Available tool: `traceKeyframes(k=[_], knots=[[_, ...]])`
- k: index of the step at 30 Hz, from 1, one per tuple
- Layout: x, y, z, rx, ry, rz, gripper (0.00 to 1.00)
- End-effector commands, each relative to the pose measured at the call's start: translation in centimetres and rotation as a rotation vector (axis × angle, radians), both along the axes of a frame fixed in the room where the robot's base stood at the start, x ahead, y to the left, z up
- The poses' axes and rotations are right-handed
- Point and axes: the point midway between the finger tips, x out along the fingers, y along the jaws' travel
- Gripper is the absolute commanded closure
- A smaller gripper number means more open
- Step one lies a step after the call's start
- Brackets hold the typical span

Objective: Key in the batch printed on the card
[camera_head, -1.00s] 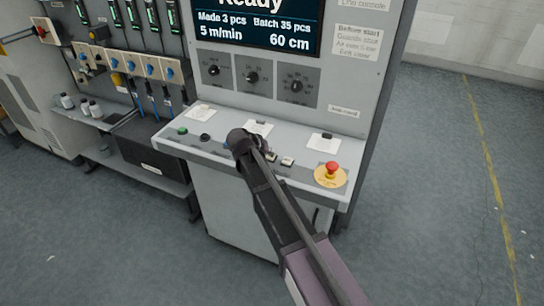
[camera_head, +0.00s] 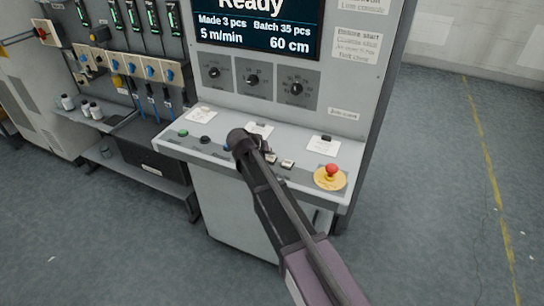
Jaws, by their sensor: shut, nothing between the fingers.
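The console display (camera_head: 258,30) reads Ready, Made 3 pcs, Batch 35 pcs, 5 m/min and 60 cm. White cards lie on the sloped panel: a left card (camera_head: 201,115), a middle card (camera_head: 260,128) and a right card (camera_head: 323,146). Their print is too small to read. Two pale keys, a left key (camera_head: 271,157) and a right key (camera_head: 288,164), sit below the middle card. My gripper (camera_head: 266,148) is over the panel just left of these keys, mostly hidden by my wrist. It is shut and empty. I cannot tell whether it touches a key.
A green button (camera_head: 183,133), a black button (camera_head: 205,139) and a partly hidden blue button (camera_head: 227,147) are on the panel's left. A red emergency stop (camera_head: 332,170) is at its right end. Three knobs (camera_head: 252,81) are above. Open floor (camera_head: 430,220) lies right.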

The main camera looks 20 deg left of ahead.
Motion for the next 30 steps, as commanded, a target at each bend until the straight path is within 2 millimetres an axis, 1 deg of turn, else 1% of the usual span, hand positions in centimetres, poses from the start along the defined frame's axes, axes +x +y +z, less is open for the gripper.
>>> traceKeyframes(k=[3, 17, 30], knots=[[0.0, 0.0, 0.4, 0.000, 0.000, 0.000, 1.00], [0.0, 0.0, 0.6, 0.000, -0.001, 0.001, 1.00], [0.0, 0.0, 3.6, 0.000, -0.001, 0.001, 1.00]])
